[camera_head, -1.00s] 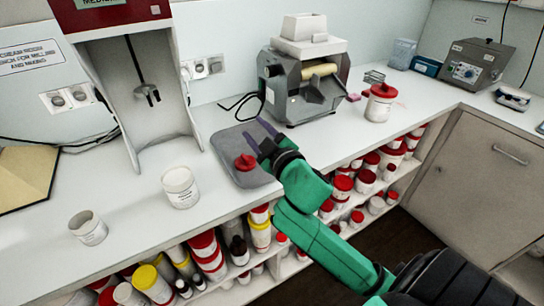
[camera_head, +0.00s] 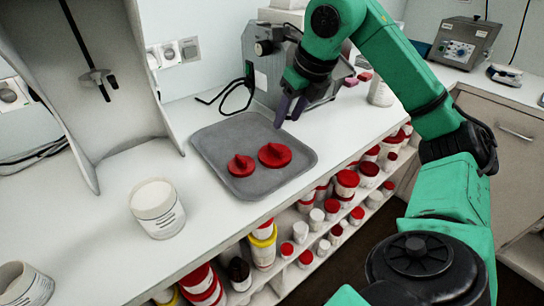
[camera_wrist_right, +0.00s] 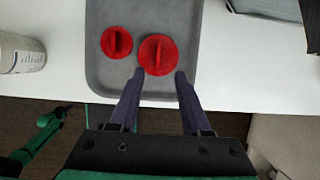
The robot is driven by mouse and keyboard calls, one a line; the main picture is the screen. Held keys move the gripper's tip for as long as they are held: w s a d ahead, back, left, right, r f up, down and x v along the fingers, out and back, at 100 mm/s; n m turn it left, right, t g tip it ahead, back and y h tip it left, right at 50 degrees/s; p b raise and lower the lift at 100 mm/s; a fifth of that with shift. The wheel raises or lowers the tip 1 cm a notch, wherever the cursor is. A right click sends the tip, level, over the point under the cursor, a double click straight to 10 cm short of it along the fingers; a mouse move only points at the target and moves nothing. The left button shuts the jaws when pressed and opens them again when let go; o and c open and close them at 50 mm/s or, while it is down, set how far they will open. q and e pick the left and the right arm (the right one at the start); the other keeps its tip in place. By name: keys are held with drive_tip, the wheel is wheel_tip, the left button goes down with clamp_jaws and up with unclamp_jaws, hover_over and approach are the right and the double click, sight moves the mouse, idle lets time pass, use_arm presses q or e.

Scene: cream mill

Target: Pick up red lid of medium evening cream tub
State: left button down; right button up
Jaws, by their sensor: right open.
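Two red lids lie on the grey tray (camera_head: 219,184), each with a raised ridge. The smaller lid (camera_head: 241,165) is on the left and the larger lid (camera_head: 274,155) on the right; I cannot tell which belongs to the medium evening cream tub. My right gripper (camera_head: 289,108) is open and empty above the tray's back right side. In the right wrist view its fingertips (camera_wrist_right: 160,73) appear at the near edge of the larger lid (camera_wrist_right: 158,54), with the smaller lid (camera_wrist_right: 117,42) to the left. An open white tub (camera_head: 157,208) stands left of the tray.
A grey machine (camera_head: 268,72) stands close behind the tray and my right gripper. A white tub (camera_head: 382,92) is partly hidden by my right arm. Another open tub (camera_head: 25,285) is at lower left. Shelves below hold several tubs. The counter front of the tray is clear.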

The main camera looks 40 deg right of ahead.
sight(276, 147)
drive_tip(key=x, duration=0.3)
drive_tip(key=b+x, duration=0.1)
drive_tip(key=x, duration=0.3)
drive_tip(key=b+x, duration=0.1)
drive_tip(key=x, duration=0.3)
drive_tip(key=shift+s+a+f, duration=0.1)
drive_tip(key=shift+s, duration=0.25)
drive_tip(key=shift+w+f, duration=0.1)
clamp_jaws()
